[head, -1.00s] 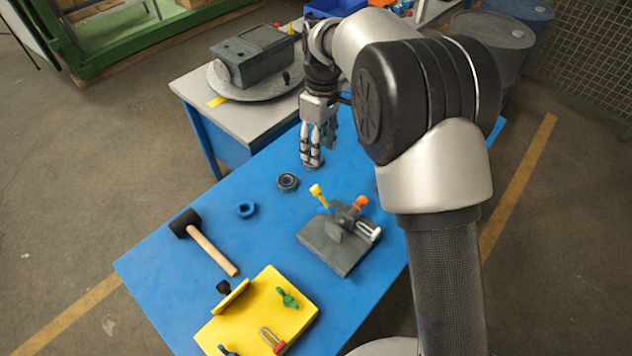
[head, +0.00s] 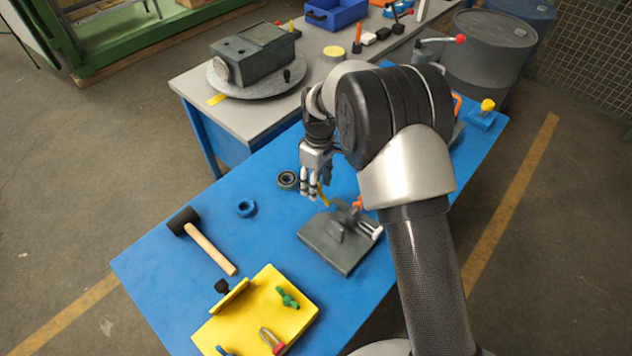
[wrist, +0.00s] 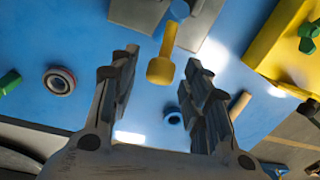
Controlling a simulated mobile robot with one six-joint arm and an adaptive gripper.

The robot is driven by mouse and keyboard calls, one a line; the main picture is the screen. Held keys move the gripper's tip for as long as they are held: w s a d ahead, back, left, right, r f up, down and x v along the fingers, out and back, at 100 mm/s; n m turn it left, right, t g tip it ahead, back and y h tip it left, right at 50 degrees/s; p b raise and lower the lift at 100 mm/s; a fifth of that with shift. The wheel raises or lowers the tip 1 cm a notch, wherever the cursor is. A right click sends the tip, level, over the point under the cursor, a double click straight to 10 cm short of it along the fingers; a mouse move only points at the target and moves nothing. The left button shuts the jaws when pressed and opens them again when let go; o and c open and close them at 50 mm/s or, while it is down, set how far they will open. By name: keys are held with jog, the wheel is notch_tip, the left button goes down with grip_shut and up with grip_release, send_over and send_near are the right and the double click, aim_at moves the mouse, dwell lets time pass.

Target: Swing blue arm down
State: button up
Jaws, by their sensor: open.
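My gripper (head: 316,192) is open above the blue table, at the grey clamp fixture (head: 325,246). In the wrist view the open fingers (wrist: 162,62) stand either side of a yellow-handled lever (wrist: 164,60), and I cannot tell whether they touch it. The lever's yellow handle (head: 323,196) is partly hidden by the fingers in the head view. A blue piece (wrist: 179,9) shows at the far end of the yellow handle. A small blue handle (head: 226,350) also shows at the yellow plate's lower edge, cut off by the frame. I cannot tell which is the blue arm.
The yellow plate (head: 230,333) carries a green knob (head: 287,296) and a red-ended clamp (head: 270,338). A mallet (head: 211,250), a blue ring (head: 245,208) and a dark ring (head: 287,180) lie on the table. An orange knob (head: 358,202) stands close right of the gripper.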

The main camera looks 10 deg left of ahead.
jog(key=shift+c, duration=0.4)
grip_shut()
